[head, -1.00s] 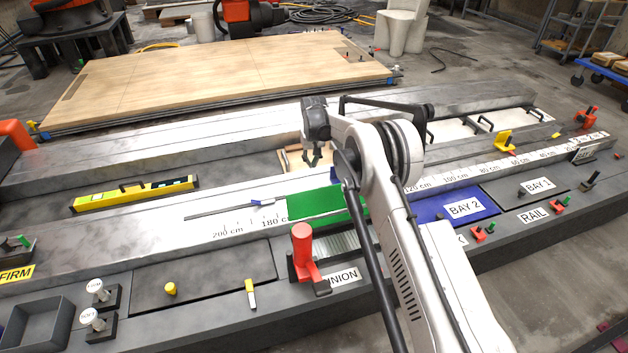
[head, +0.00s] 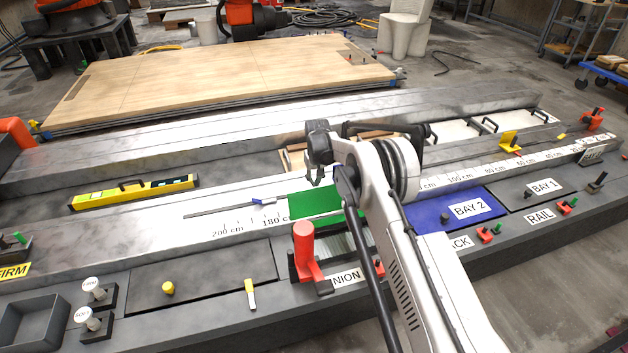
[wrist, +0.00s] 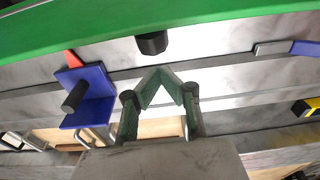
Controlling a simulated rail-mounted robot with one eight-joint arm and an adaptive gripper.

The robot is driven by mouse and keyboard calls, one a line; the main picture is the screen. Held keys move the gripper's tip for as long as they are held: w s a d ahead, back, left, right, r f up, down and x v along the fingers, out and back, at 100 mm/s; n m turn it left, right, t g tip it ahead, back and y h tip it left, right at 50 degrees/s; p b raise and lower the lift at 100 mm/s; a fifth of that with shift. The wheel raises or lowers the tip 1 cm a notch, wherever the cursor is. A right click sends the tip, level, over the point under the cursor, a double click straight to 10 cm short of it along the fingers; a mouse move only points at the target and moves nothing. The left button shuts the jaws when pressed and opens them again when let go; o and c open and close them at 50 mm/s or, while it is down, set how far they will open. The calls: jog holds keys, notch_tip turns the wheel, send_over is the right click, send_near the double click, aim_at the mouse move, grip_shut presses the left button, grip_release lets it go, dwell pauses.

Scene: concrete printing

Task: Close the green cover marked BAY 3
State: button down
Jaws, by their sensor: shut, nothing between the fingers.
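The green cover (head: 314,204) stands raised at the back of its bay in the head view, with the bay's opening showing in front of it. My arm hides its right part and any BAY 3 label. In the wrist view the green cover (wrist: 210,15) runs across the top as a band, with a black knob (wrist: 152,43) just below it. My gripper (head: 316,183) is just behind and above the cover's top edge. In the wrist view my gripper (wrist: 160,72) has its fingertips together and empty, pointing towards the knob with a small gap.
The blue BAY 2 cover (head: 440,208) lies flat to the right. A red upright handle (head: 304,250) stands in front of the bay. A yellow level (head: 135,191) lies at the left. A blue block with a black peg (wrist: 88,95) is beside my gripper in the wrist view.

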jog(key=shift+s+d+r, duration=0.15)
jog(key=shift+s+d, duration=0.05)
jog(key=shift+s, duration=0.3)
jog(key=shift+s+d+r, duration=0.15)
jog(key=shift+s, duration=0.3)
jog(key=shift+s, duration=0.1)
